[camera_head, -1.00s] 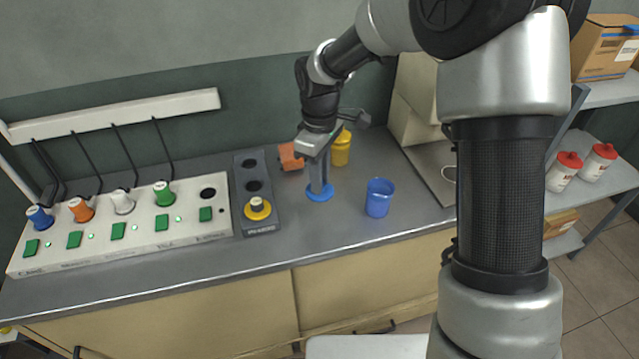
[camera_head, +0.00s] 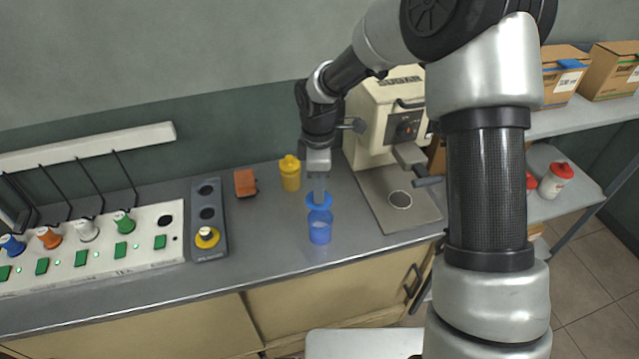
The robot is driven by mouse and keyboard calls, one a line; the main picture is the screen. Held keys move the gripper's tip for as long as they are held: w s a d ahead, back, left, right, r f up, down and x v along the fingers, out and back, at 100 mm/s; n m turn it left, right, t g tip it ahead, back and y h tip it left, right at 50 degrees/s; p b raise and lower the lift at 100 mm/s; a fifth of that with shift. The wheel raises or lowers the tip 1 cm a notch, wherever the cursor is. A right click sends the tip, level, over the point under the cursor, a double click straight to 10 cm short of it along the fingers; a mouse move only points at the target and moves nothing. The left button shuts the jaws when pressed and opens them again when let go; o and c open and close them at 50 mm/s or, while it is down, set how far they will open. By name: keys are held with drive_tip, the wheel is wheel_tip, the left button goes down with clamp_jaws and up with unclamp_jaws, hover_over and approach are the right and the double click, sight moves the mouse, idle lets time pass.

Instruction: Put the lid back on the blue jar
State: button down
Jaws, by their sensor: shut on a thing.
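The blue jar (camera_head: 320,231) stands upright on the grey counter, right of the middle of the bench. The blue lid (camera_head: 313,201) is a round disc between the fingers of my gripper (camera_head: 319,191). My gripper points down and is shut on the lid. The lid shows at the jar's top, level with or just behind its mouth. I cannot tell whether the lid touches the rim. The lid and fingers hide most of the jar's opening.
A yellow jar (camera_head: 290,176) with a lid and an orange block (camera_head: 245,183) stand behind to the left. A grey holder (camera_head: 209,222) and a white panel with coloured plugs (camera_head: 100,250) lie further left. A cream press machine (camera_head: 385,125) stands right of my gripper.

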sight(320, 206)
drive_tip(key=shift+d, duration=0.25)
wheel_tip(320, 206, down, 6)
drive_tip(key=b, duration=0.4)
drive_tip(key=shift+f, duration=0.15)
drive_tip(key=shift+f, duration=0.15)
idle(2.3)
drive_tip(key=c, duration=1.1)
unclamp_jaws()
drive_tip(key=shift+r+p, duration=2.5)
drive_tip(key=shift+r, duration=1.05)
